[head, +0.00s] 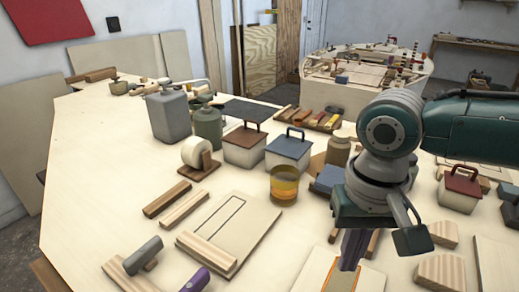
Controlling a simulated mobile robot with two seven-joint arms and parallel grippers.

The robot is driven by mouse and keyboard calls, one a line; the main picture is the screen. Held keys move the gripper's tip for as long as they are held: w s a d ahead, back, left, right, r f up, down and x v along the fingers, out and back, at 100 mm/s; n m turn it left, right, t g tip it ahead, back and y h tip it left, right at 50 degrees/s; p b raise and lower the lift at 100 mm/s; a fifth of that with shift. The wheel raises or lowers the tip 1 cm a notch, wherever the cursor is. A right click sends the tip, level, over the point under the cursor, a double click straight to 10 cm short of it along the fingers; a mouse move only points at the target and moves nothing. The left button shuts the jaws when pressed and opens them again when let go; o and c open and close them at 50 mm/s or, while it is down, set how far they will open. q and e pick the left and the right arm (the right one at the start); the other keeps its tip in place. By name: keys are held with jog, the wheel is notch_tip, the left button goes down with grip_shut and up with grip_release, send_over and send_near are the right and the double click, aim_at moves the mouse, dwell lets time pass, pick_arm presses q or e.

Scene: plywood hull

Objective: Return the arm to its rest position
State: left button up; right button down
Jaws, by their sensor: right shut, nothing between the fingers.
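My right gripper (356,240) hangs at the end of my right arm (460,130), which comes in from the right side of the head view. It points down over the front right of the workbench (110,170). It is shut and empty. Its fingertips are partly hidden by the wrist, and a narrow purple-grey shape shows just below it. My left gripper is not in view.
Near the arm are an amber jar (284,184), two lidded boxes, one with a red-brown lid (244,146) and one blue-grey (288,152), and a red-lidded box (460,188). Wooden blocks (440,270) lie in front. The bench's left side is mostly clear.

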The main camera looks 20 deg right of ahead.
jog(key=shift+a, duration=0.1)
jog(key=s+a+r+n+t+y, duration=0.25)
jog(key=s+a+n, duration=0.35)
jog(key=s+a, duration=0.5)
jog(key=s+d+r+t+h, duration=0.1)
jog(key=s+d+r+h, duration=0.15)
jog(key=s+d, duration=0.4)
notch_tip(320, 180, up, 36)
jog(key=w+d+p, duration=0.1)
jog(key=p, duration=3.4)
jog(key=shift+w+d+p, duration=0.25)
jog(key=shift+p, duration=0.15)
jog(key=shift+f, duration=0.15)
